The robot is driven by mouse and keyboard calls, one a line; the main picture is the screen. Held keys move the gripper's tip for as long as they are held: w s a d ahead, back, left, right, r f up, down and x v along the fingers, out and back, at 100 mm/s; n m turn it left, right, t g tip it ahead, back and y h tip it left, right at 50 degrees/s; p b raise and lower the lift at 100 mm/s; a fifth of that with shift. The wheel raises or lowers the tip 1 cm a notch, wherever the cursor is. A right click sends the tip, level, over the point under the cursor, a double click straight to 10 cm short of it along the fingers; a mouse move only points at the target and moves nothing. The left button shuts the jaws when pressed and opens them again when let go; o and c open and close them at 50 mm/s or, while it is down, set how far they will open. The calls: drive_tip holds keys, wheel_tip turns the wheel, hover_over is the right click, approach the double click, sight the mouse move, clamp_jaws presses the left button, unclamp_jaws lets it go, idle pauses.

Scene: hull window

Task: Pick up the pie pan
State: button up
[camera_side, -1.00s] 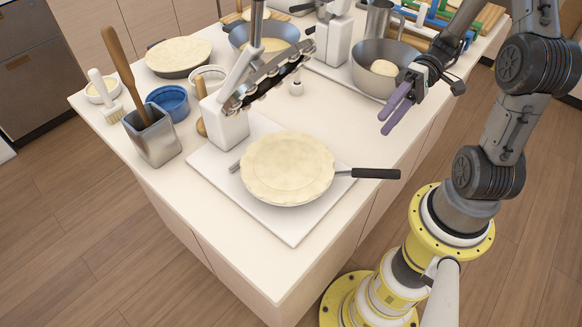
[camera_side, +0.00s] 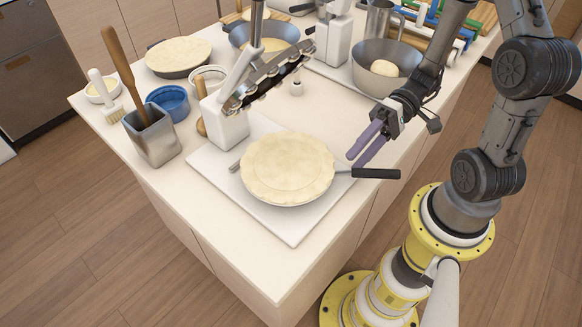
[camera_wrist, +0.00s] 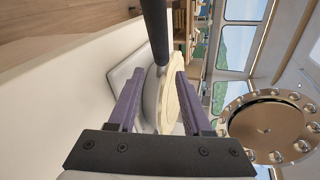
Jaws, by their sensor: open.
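The pie pan (camera_side: 287,170) holds pale dough with a crimped edge and lies on a white board on the counter. Its black handle (camera_side: 375,173) points right. My gripper (camera_side: 357,161) has purple fingers, open and empty, just above and beside the handle near the pan's right side. In the wrist view the pan (camera_wrist: 172,102) appears edge-on between the open fingers (camera_wrist: 155,98), and the dark handle (camera_wrist: 155,30) runs up to the top edge. I cannot tell whether a finger touches the handle.
A white press (camera_side: 224,120) with a round studded metal head (camera_side: 268,76) stands behind the pan. A steel bowl (camera_side: 362,73) with dough is at the back right. A utensil holder (camera_side: 152,138) and a blue bowl (camera_side: 169,99) are left. The counter's front corner is clear.

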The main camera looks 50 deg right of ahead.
sight(319, 171)
drive_tip(key=shift+x, duration=1.4)
drive_tip(key=shift+c, duration=0.2)
clamp_jaws()
drive_tip(key=shift+r, duration=0.1)
